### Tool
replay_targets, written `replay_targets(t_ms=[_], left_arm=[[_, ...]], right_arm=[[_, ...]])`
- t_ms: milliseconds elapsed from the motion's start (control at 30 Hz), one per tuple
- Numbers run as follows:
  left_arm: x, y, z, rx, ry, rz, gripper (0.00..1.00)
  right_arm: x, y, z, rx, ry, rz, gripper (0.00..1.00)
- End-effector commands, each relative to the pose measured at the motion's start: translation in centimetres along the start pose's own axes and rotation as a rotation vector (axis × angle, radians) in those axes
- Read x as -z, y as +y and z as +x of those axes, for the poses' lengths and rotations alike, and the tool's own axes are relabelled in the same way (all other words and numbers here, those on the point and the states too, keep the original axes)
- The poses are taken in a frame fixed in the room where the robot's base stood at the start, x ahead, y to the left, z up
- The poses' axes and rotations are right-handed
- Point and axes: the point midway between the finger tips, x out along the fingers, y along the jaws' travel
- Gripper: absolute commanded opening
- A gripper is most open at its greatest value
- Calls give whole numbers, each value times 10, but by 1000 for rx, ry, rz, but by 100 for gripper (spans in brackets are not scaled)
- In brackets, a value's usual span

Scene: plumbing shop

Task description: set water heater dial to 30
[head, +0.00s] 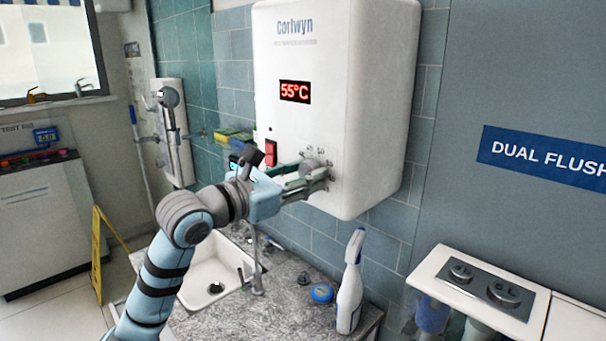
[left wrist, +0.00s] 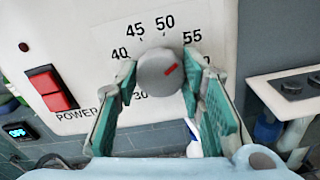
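The white Corlwyn water heater (head: 345,120) hangs on the tiled wall, and its red display (head: 295,91) reads 55°C. The round grey dial (left wrist: 160,73) is on its panel, with a red mark pointing right and slightly up, toward the printed 55. Numbers including 30, 40, 45, 50 and 55 ring the dial; my fingers hide part of the scale. My left gripper (left wrist: 162,75) has one teal-padded finger on each side of the dial, both tips against its edges. In the head view, my left gripper (head: 312,172) reaches the heater's lower front. My right gripper is not in view.
A red power switch (left wrist: 50,88) is left of the dial. Below are a sink (head: 210,275), a spray bottle (head: 350,285) and a blue-lidded round container (head: 321,293) on the stone counter (head: 285,325). A flush-plate display (head: 480,290) stands at right.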

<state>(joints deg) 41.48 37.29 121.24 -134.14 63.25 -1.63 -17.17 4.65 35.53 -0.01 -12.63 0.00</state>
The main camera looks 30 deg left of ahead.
Motion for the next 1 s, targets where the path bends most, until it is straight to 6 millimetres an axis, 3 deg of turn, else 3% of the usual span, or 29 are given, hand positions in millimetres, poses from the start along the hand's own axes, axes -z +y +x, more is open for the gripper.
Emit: replay_targets(t_ms=[133, 567, 1000], left_arm=[[0, 0, 0, 0, 0, 0, 8], [0, 0, 0, 0, -1, -86, 8], [0, 0, 0, 0, -2, -442, 8]], right_arm=[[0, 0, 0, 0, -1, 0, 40], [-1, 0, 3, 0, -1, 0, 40], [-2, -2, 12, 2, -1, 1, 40]])
